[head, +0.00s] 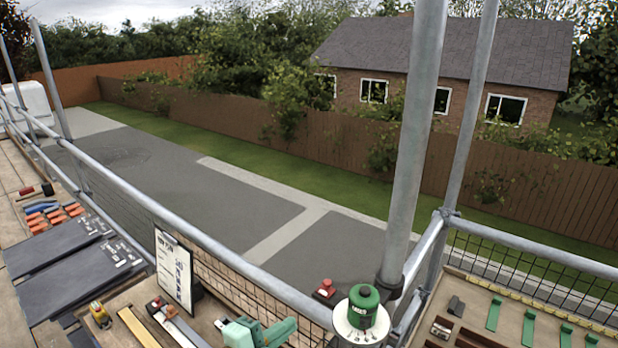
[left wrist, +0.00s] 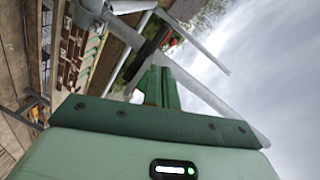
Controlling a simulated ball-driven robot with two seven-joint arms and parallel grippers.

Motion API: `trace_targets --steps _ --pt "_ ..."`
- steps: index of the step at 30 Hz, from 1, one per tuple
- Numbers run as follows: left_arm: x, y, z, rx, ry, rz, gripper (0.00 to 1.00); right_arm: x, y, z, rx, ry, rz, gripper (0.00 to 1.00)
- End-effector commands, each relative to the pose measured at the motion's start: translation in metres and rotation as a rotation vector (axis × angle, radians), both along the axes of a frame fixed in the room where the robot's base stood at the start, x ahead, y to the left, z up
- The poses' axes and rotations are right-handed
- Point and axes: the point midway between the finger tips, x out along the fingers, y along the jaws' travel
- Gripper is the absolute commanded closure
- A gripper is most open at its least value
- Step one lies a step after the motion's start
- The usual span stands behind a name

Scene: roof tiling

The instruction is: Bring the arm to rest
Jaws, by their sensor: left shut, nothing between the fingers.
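My left gripper (head: 262,330) shows at the bottom of the head view, green and pale, low beside the scaffold rail. In the left wrist view its green fingers (left wrist: 162,88) are together and empty, with a scaffold pole beyond them. The fingertips are hard to make out in the head view. My right gripper is in neither view.
Scaffold rails (head: 225,255) and a thick upright pole (head: 412,150) stand close by. A green canister (head: 363,306) is right of the gripper. Green brackets (head: 528,328) lie on the right boards.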

Motion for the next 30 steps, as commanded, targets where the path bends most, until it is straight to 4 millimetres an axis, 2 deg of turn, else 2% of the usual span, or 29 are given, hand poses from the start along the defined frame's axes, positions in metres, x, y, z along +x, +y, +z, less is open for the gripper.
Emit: trace_targets --steps 2,5,6,9,12,18,21,26,29,30 --pt "-0.02 0.016 -0.01 -0.032 0.139 0.169 1.0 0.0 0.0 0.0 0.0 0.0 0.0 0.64" --pt "-0.045 0.071 -0.029 -0.035 0.326 0.461 1.0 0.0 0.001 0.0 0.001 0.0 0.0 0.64" --pt "-0.058 0.095 -0.036 -0.029 0.389 0.572 1.0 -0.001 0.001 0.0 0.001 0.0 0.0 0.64" --pt "-0.09 0.145 -0.05 -0.004 0.504 0.787 1.0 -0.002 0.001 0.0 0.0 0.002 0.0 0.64" --pt "-0.121 0.184 -0.06 0.022 0.588 0.96 1.0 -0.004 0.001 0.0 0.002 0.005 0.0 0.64" --pt "-0.189 0.248 -0.067 0.091 0.717 1.257 1.0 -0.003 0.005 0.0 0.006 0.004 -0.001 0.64" --pt "-0.177 0.236 -0.125 0.085 0.764 1.214 1.0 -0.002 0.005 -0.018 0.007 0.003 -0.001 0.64" --pt "-0.175 0.223 -0.207 0.07 0.85 1.175 1.0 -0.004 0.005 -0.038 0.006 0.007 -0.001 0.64" --pt "-0.181 0.214 -0.27 0.057 0.918 1.153 1.0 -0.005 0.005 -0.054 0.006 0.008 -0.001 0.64" --pt "-0.185 0.21 -0.298 0.049 0.948 1.144 1.0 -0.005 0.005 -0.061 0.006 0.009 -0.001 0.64"
